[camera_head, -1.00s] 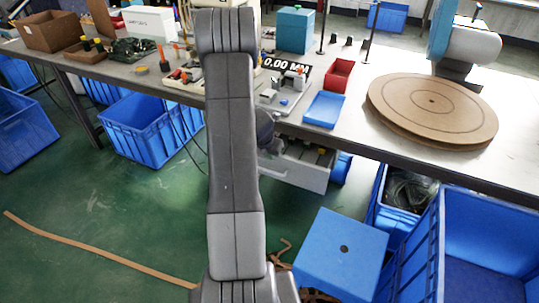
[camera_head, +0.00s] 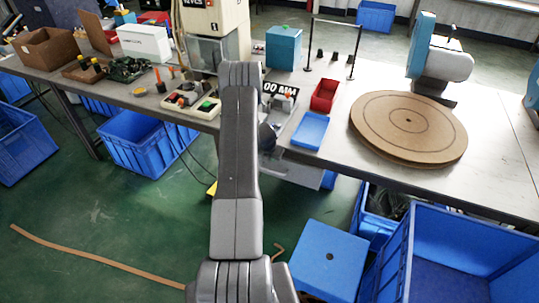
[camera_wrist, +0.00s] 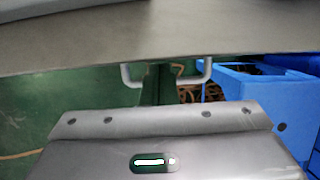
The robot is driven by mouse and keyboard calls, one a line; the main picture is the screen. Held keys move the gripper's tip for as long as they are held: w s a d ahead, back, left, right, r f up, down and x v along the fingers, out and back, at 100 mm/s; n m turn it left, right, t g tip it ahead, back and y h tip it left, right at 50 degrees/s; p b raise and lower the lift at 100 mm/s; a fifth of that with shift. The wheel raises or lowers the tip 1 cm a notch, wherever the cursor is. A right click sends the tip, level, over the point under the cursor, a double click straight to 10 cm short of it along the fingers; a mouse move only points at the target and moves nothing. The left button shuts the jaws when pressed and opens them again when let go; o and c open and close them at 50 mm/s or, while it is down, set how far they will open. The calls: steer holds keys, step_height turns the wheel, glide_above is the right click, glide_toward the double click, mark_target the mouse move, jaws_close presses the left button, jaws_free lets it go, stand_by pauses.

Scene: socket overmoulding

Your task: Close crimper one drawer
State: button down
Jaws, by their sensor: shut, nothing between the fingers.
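The crimper one drawer (camera_head: 302,174) is a grey drawer under the front edge of the table, right of my arm in the head view. Its front shows below the tabletop, and its inside is hidden. Whether it is fully in I cannot tell. In the wrist view a pale U-shaped handle (camera_wrist: 127,76) stands out from a long grey front across the top. My gripper (camera_wrist: 160,74) shows as a dark, narrow, shut shape between the handle's legs, close to the grey front. Contact is unclear. In the head view my arm hides the gripper.
The table (camera_head: 490,180) carries a blue tray (camera_head: 310,131), a red bin (camera_head: 324,95) and a round brown disc (camera_head: 408,128). A blue box (camera_head: 328,258) and a large blue crate (camera_head: 465,262) stand right of my arm.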

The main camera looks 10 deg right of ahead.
steer(key=shift+w+d+r+p, duration=0.1)
steer(key=shift+w+d+p, duration=0.3)
steer(key=shift+p, duration=0.35)
steer(key=shift+w+r, duration=0.1)
steer(key=shift+w, duration=0.05)
steer(key=shift+a, duration=0.1)
